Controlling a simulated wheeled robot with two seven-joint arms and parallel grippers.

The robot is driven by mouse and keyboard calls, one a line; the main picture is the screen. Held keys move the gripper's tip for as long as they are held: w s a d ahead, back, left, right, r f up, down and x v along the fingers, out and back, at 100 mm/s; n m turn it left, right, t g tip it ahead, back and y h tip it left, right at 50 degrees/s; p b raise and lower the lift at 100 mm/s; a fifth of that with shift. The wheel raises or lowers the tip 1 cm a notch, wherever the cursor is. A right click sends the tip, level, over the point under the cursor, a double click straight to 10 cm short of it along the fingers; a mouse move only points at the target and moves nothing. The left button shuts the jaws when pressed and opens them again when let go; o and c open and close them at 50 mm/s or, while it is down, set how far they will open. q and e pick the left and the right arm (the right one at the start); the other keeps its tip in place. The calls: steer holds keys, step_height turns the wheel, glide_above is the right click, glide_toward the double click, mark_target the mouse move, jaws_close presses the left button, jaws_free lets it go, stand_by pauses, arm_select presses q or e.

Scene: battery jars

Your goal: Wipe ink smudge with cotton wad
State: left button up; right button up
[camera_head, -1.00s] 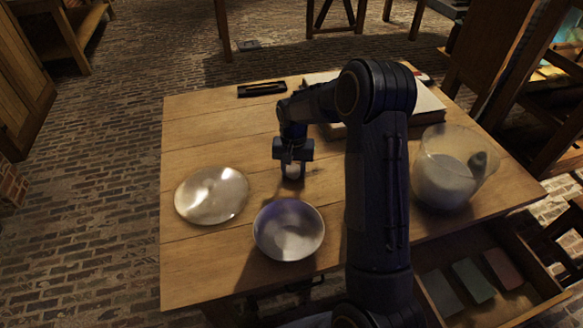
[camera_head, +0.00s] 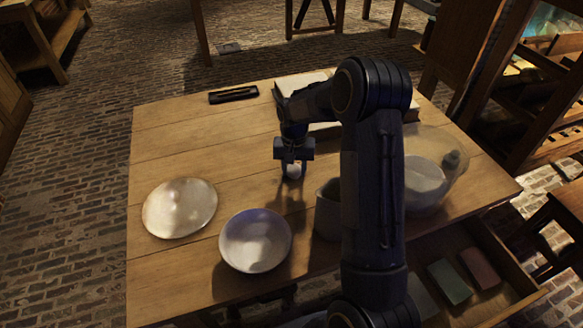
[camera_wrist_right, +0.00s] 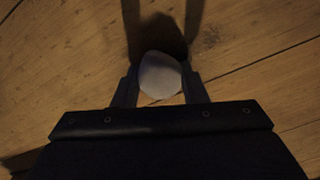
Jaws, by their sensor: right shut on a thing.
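My right gripper (camera_head: 292,166) is shut on the white cotton wad (camera_head: 292,171), above the middle of the wooden table (camera_head: 225,140). In the right wrist view the pale, rounded wad (camera_wrist_right: 160,75) sits between the two fingertips, with a dark shadow on the wood just beyond it. I cannot tell whether the wad touches the table. I cannot make out an ink smudge; the shadow and my arm hide part of the top. My left gripper is not in view.
A round pale lid or plate (camera_head: 180,207) and a shallow bowl (camera_head: 255,240) stand at left front. A dark jug (camera_head: 328,210) is partly behind my arm. A drawer (camera_head: 497,255) stands open.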

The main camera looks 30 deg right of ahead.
steer(key=shift+s+d, duration=0.1)
steer(key=shift+d, duration=0.3)
step_height(320, 180, up, 4)
steer(key=shift+a+f+p, duration=0.1)
steer(key=shift+f+p, duration=0.15)
steer(key=shift+p, duration=0.8)
steer(key=shift+r+p, duration=0.55)
steer(key=shift+r, duration=0.15)
steer(key=shift+r+p, duration=1.1)
steer(key=shift+r, duration=0.5)
